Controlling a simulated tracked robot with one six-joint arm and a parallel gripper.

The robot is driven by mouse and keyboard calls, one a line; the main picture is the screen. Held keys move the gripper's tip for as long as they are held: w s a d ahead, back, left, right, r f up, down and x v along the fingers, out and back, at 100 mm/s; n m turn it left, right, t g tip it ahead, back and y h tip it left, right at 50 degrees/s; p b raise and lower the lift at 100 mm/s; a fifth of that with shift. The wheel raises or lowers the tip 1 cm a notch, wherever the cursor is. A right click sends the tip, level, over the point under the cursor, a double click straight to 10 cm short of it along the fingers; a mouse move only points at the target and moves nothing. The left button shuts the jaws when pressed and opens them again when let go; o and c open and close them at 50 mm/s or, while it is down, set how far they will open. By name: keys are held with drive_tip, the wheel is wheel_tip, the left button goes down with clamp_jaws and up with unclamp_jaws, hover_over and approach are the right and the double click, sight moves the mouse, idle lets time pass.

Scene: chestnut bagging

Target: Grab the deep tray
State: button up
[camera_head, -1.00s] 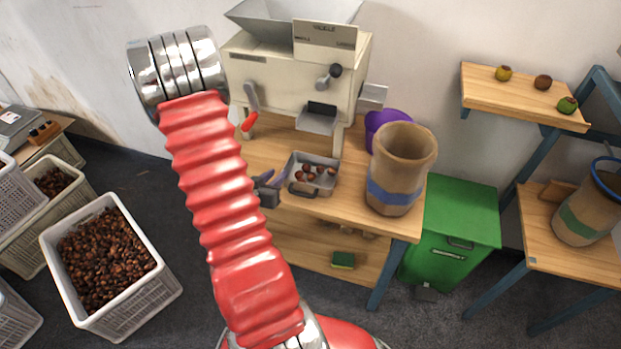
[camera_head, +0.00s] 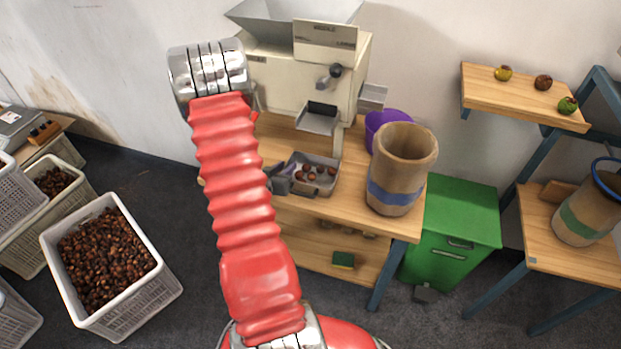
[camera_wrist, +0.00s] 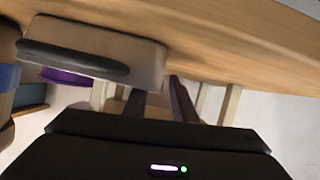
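The deep tray (camera_head: 318,190) is a grey metal tray with a few chestnuts in it, standing on the wooden workbench under the machine's chute. In the wrist view, which looks upside down, its pale wall (camera_wrist: 148,60) and dark handle (camera_wrist: 70,57) show at upper left. My gripper (camera_head: 288,170) is at the tray's left front side in the head view. In the wrist view its two fingers (camera_wrist: 166,98) stand apart with a gap between them, beside the tray's end. Whether a finger touches the tray I cannot tell.
The machine (camera_head: 300,75) stands behind the tray, its chute (camera_head: 318,120) just above. A sack with a blue band (camera_head: 397,165) and a purple bucket (camera_head: 385,122) stand to the right. A green bin (camera_head: 455,215) is beside the bench (camera_head: 350,210). Chestnut crates (camera_head: 130,300) are at left.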

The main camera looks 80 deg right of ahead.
sight(294, 159)
drive_tip(key=shift+x, duration=1.75)
drive_tip(key=shift+c, duration=0.7)
clamp_jaws()
